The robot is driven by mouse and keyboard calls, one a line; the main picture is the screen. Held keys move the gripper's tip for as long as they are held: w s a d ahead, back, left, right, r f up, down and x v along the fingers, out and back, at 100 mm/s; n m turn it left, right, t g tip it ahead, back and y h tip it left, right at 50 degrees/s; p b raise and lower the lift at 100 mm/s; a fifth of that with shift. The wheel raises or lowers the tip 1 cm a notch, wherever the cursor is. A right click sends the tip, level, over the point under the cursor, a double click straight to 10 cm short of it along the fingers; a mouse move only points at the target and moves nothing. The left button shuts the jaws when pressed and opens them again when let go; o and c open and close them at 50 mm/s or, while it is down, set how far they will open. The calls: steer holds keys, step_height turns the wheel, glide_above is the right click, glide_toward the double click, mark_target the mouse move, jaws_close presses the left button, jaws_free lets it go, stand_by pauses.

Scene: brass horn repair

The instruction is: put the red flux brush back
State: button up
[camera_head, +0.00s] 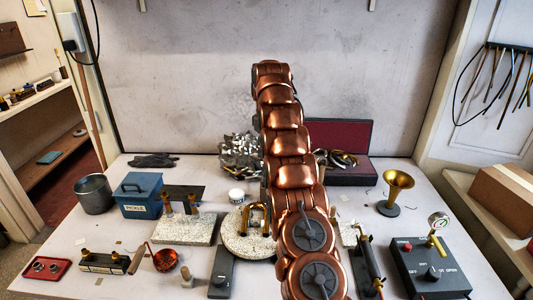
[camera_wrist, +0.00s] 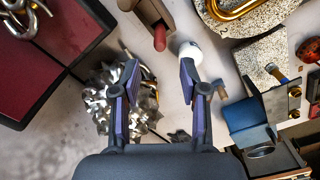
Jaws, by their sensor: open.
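No brush is clearly recognisable in the head view; my arm hides the middle of the bench. In the wrist view a red rounded end (camera_wrist: 159,38) sticks out of a brown block-like thing (camera_wrist: 148,11) at the top centre. I cannot tell whether it is the red flux brush. My gripper (camera_wrist: 160,68) is open, with nothing between its fingers, and the red end shows beyond the gap between the tips. A white jar (camera_wrist: 190,53) shows close to the right fingertip; it also stands left of my arm in the head view (camera_head: 236,196). My gripper is hidden in the head view.
Shiny metal scrap (camera_head: 240,155) and a red-lined case (camera_head: 340,135) stand at the back. A round speckled turntable (camera_head: 236,240), blue pickle box (camera_head: 138,197), brass funnel (camera_head: 397,181) and dark gauge box (camera_head: 428,268) surround my arm.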

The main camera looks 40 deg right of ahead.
steer(key=shift+r, duration=0.1)
steer(key=s+a+r+m, duration=0.1)
steer(key=s+a+r, duration=0.3)
steer(key=s+a, duration=0.5)
steer(key=s+a+r+m, duration=0.1)
steer(key=s+a+r, duration=0.3)
steer(key=s+a, duration=0.55)
steer(key=s+a+f, duration=0.2)
steer(key=s+a, duration=0.2)
steer(key=s, duration=0.5)
steer(key=s+a+f+m+g, duration=0.1)
steer(key=s+a+f, duration=0.2)
steer(key=s, duration=0.6)
steer(key=s+a+f, duration=0.3)
steer(key=s+a, duration=0.3)
steer(key=s, duration=0.4)
steer(key=shift+a+f+m+g, duration=0.15)
steer(key=shift+f+m+g, duration=0.1)
steer(key=shift+m+g, duration=0.15)
